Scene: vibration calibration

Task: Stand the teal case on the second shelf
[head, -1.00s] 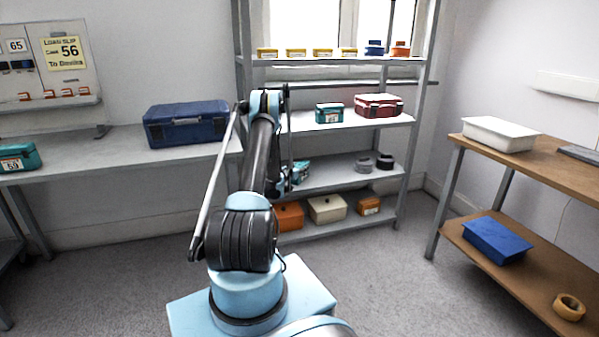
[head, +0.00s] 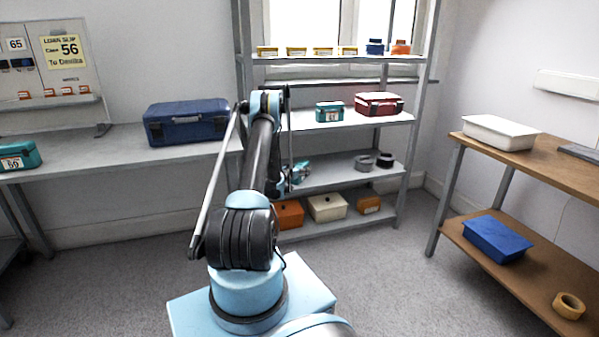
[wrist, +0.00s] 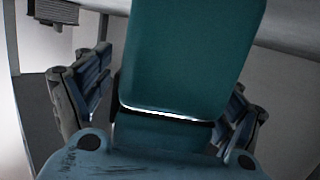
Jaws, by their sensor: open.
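A teal case (wrist: 185,65) fills the middle of the wrist view, with a pale seam across it. My gripper (wrist: 168,95) has one finger on each side of the case; the fingers are open, and I cannot tell whether either touches it. In the head view my gripper (head: 289,180) is at the left part of the shelf second from the bottom (head: 335,176), partly hidden by my arm. A small teal part of the case (head: 301,170) shows beside it at that shelf. Whether the case rests fully on the shelf is hard to see.
On that shelf, grey and dark rolls (head: 364,162) stand to the right. The shelf above holds another teal case (head: 329,112) and a red case (head: 379,104). Boxes (head: 327,208) sit below. A blue case (head: 187,122) and a labelled teal case (head: 18,156) are on the left table.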

